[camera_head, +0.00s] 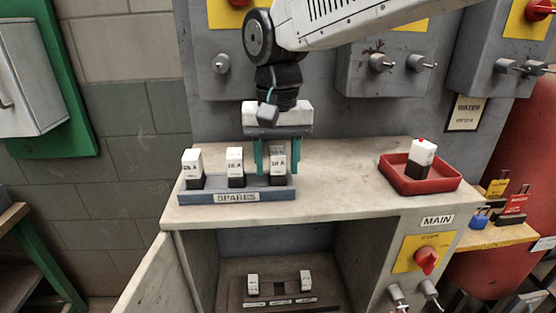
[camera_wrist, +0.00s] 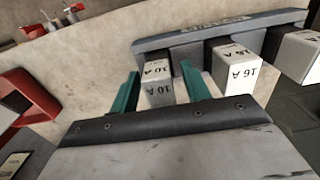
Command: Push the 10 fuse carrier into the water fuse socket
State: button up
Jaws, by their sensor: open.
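The 10 A fuse carrier (camera_head: 278,163), white above and dark below, stands upright at the right end of the blue-grey SPARES rack (camera_head: 236,197). In the wrist view the same carrier (camera_wrist: 157,88) reads "10 A". My gripper (camera_head: 277,158) points down over it, open, with one teal finger on each side; I cannot tell whether they touch it. The fingers (camera_wrist: 162,92) also straddle it in the wrist view. Inside the open cabinet below, a dark fuse block (camera_head: 268,303) holds two white carriers, with a gap between them. Its small labels are unreadable, so I cannot tell the water socket.
Two more carriers (camera_head: 235,165) stand left in the rack, one reading 16 A. A red tray (camera_head: 420,184) with a red-topped carrier sits right on the bench (camera_head: 340,180). The cabinet door (camera_head: 155,275) hangs open at left. A WATER sign (camera_head: 467,113) hangs behind.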

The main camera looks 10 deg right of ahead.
notch_tip(320, 180, up, 8)
jog(key=shift+f, duration=0.15)
jog(key=s+d+f, duration=0.6)
jog(key=s+d, duration=0.3)
jog(key=d, duration=0.1)
jog(key=s+d+f+t, duration=0.1)
jog(key=s+d+f, duration=0.5)
jog(key=s+d, duration=0.4)
jog(key=shift+d, duration=0.25)
jog(key=shift+o, duration=0.4)
jog(key=shift+s+d+f, duration=0.15)
jog(key=shift+s+f, duration=0.15)
send_near(278, 150)
notch_tip(278, 150, down, 5)
jog(key=shift+d+f, duration=0.1)
jog(key=shift+w+f, duration=0.15)
jog(key=shift+f, duration=0.15)
jog(key=f, duration=0.7)
jog(key=shift+w, duration=0.4)
grip_shut()
